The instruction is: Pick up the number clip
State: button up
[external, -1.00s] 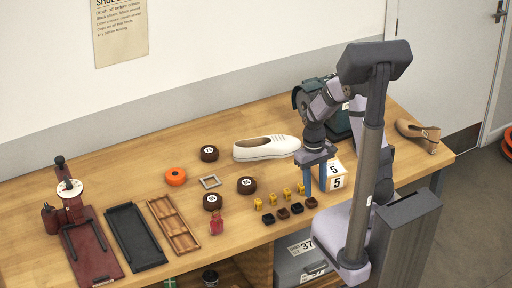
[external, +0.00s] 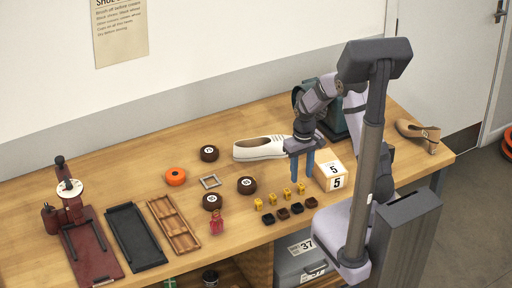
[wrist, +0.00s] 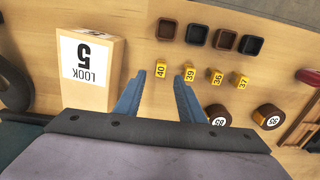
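Several yellow number clips stand in a row on the table. The clip marked 40 (wrist: 161,69) is nearest the box and shows in the external view (external: 301,188). Beside it are clips 39 (wrist: 189,73), 36 (wrist: 216,77) and 37 (wrist: 242,82). My gripper (wrist: 160,80) is open and empty, its two blue fingers pointing down. In the wrist view clip 40 appears between the fingertips. In the external view my gripper (external: 302,183) is just behind or above clip 40; the exact height is hard to tell.
A box marked LOOK 5 (wrist: 88,70) stands close beside my gripper. Several small dark trays (external: 283,213) line the front of the clips. A white shoe (external: 262,149) lies behind, and brown round tins (external: 247,185) are to the left. A green bag (external: 330,118) is behind.

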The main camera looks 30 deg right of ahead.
aim_at(301, 185)
jog(key=f, duration=0.1)
jog(key=f+p, duration=0.1)
jog(key=f, duration=0.1)
jog(key=shift+s+f+p, duration=0.2)
jog(key=shift+s+p, duration=0.1)
jog(key=shift+p, duration=0.05)
jog(key=shift+f, duration=0.75)
jog(key=shift+c, duration=0.6)
grip_shut()
